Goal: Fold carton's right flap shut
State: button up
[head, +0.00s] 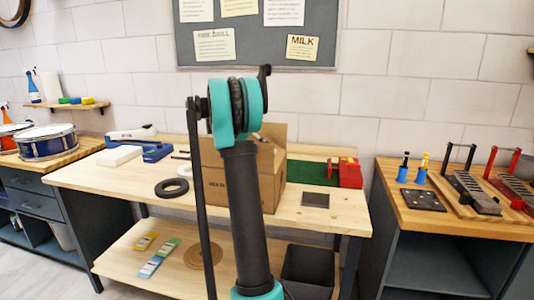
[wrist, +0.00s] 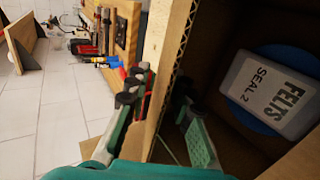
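The brown cardboard carton (head: 271,190) stands on the wooden bench, partly hidden behind my arm in the head view. Its top is open, with a raised panel at the back. In the wrist view, a cardboard panel (wrist: 167,75) with a corrugated edge runs between the two fingers of my gripper (wrist: 158,98). One finger is outside it, the other on the carton's inner side. The fingers look spread, with room around the edge; I cannot tell whether either touches. The head view hides my gripper.
A green mat with a red device (head: 349,173) lies right of the carton. A black ring (head: 172,187) and a blue tool (head: 157,152) lie to the left. A square recess (head: 315,200) is near the front edge. Bare bench shows at front left.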

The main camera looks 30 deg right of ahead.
jog(key=shift+r, duration=0.1)
notch_tip(320, 180, up, 10)
jog(key=shift+f, duration=0.1)
dwell(0.5)
